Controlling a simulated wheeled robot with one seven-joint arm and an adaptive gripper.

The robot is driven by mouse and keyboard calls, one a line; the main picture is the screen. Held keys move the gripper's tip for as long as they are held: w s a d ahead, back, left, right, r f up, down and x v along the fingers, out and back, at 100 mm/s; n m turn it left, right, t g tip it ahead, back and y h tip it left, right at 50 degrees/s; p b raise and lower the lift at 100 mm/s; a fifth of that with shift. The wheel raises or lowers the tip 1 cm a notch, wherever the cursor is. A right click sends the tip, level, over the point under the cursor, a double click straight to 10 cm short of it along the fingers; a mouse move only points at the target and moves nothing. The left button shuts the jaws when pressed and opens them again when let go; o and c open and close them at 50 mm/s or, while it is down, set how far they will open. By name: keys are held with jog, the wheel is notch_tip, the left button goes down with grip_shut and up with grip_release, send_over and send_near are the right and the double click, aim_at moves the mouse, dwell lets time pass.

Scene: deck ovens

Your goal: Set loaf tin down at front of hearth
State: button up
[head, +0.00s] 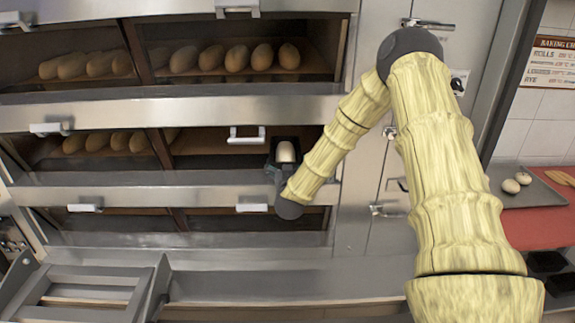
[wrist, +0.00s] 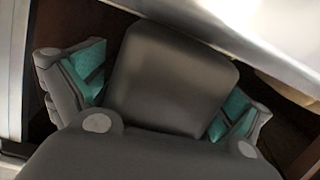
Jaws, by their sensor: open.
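The dark loaf tin (head: 298,147) holds a pale loaf (head: 286,152). In the head view it is at the right end of the open middle deck, close to the front of the hearth (head: 210,145). My gripper (head: 283,166) is at the tin's near side, at the oven mouth. In the wrist view my gripper (wrist: 160,88) has its two teal-padded fingers spread wide apart. I cannot tell whether the fingers touch the tin.
Steel deck edges run above and below the opening, with a handle (head: 246,135) left of the tin. Several loaves (head: 110,141) sit in the left half of that deck, and more (head: 237,57) in the deck above. A tray with rolls (head: 530,190) lies on the red counter at right.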

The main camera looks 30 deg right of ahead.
jog(key=b+v, duration=0.4)
jog(key=v, duration=0.8)
jog(key=s+a+f+n+g+y, duration=0.15)
jog(key=s+a+f, duration=0.3)
jog(key=f, duration=0.45)
jog(key=s+a+f+n+g+y, duration=0.1)
jog(key=s+a+f+g+y, duration=0.25)
jog(key=f, duration=0.55)
jog(key=s+a+f+n+g+y, duration=0.1)
jog(key=s+a+f+y, duration=0.1)
jog(key=s+a+f, duration=0.5)
jog(key=s+a+f+g+y, duration=0.1)
jog(key=s+a+f+g, duration=0.1)
jog(key=s+f, duration=0.3)
jog(key=s+a+f+n+g+y, duration=0.1)
jog(key=s+f+g, duration=0.3)
jog(key=s, duration=0.9)
jog(key=s+a+f+g, duration=0.3)
jog(key=s+f, duration=0.3)
jog(key=s, duration=0.3)
jog(key=shift+s+a+f+y, duration=0.35)
jog(key=shift+a+y, duration=0.05)
jog(key=shift+a, duration=0.15)
